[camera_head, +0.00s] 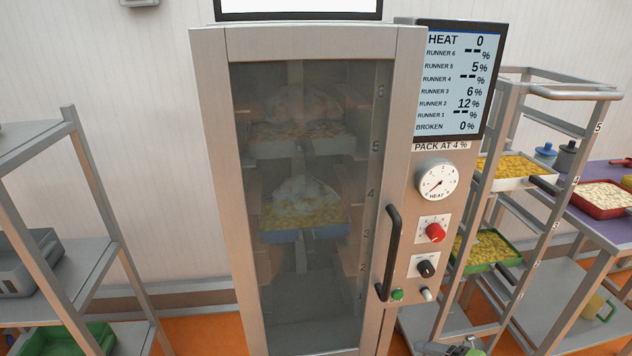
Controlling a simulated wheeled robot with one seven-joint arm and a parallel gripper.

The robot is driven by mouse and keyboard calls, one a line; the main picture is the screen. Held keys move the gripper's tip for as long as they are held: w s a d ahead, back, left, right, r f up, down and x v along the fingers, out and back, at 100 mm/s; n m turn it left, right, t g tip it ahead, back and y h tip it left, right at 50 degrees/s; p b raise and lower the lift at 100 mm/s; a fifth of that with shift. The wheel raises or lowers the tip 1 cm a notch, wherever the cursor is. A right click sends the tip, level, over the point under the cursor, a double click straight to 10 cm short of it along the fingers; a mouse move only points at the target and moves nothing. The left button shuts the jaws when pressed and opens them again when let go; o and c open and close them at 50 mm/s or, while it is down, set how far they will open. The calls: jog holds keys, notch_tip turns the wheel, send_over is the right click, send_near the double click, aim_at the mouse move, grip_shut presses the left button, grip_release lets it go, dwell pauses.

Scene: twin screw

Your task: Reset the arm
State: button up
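The task names no object but my arm. No arm link that I can be sure of and no gripper shows in the head view. A tall steel cabinet (212,130) stands in the middle with its glass door (310,290) shut. A black bar handle (391,245) is on the door's right side. Behind the glass, two trays of yellowish pieces sit on runners at different heights, with whitish steam or haze above them. The display (459,80) reads HEAT 0, runner 5 at 5 %, runner 3 at 6 %, runner 2 at 12 %, broken 0 %.
A heat dial (436,183), a red knob (435,232) and a black knob (427,265) are right of the door. A rack (509,100) with trays stands at right, a purple-topped table (606,230) beyond it. A grey shelf (88,170) stands at left.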

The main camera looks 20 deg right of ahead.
jog(key=w+a+r+n+g+p, duration=0.2)
jog(key=a+r+n+g+p, duration=0.1)
jog(key=a+r+n+g, duration=0.45)
jog(key=s+a+r+n+t+h+p, duration=0.1)
jog(key=s+a+r+n+h+p, duration=0.1)
jog(key=a+r, duration=0.4)
jog(key=s+a+r+n+t+h+p, duration=0.1)
jog(key=s+a+r+n+h+p, duration=0.2)
jog(key=r, duration=1)
jog(key=s+a+n, duration=0.2)
jog(key=a+n, duration=0.1)
jog(key=a, duration=0.1)
jog(key=shift+s, duration=0.15)
jog(key=shift+a, duration=0.15)
jog(key=shift+r, duration=0.1)
